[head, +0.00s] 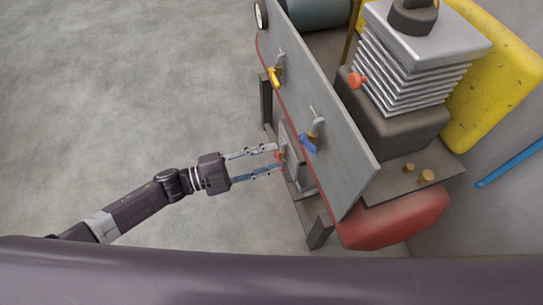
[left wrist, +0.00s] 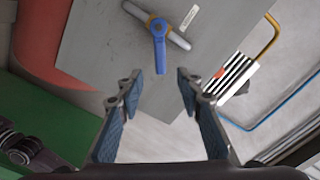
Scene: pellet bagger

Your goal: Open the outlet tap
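A tap with a blue lever (head: 309,143) is mounted on the grey panel (head: 345,165). It also shows in the left wrist view, where the blue lever (left wrist: 160,52) points down the picture, across the valve body. A second tap with a yellow lever (head: 275,76) sits farther up the panel. I cannot read which one is the outlet tap. My left gripper (head: 278,160) is open with nothing between its fingers. In the head view its fingertips are near the panel's lower edge. In the left wrist view the fingertips (left wrist: 158,84) are just below the blue lever's end, apparently not touching.
The red-ended machine (head: 400,218) stands at right; grey floor at left is clear.

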